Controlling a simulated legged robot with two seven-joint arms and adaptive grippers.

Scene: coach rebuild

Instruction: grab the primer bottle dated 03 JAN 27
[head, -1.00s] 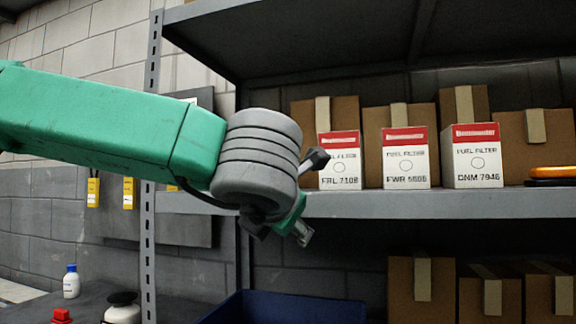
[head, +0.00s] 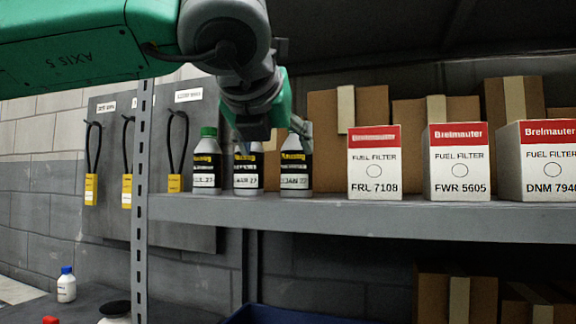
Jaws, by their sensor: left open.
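The middle bottle (head: 248,175) has a date ending in "27", with the month unclear. The right bottle (head: 296,172) seems to read "JAN", but its day and year are too blurred to be sure. My left gripper (head: 268,136) is open and empty, in front of the upper parts of the middle and right bottles, hiding their caps. I cannot tell whether it touches them. My right gripper is out of view.
Fuel filter boxes (head: 374,164) stand right of the bottles, with brown cartons (head: 345,110) behind. A slotted shelf post (head: 141,200) rises at the left. Yellow-tagged loops (head: 175,183) hang on a board. A blue bin (head: 290,316) sits below.

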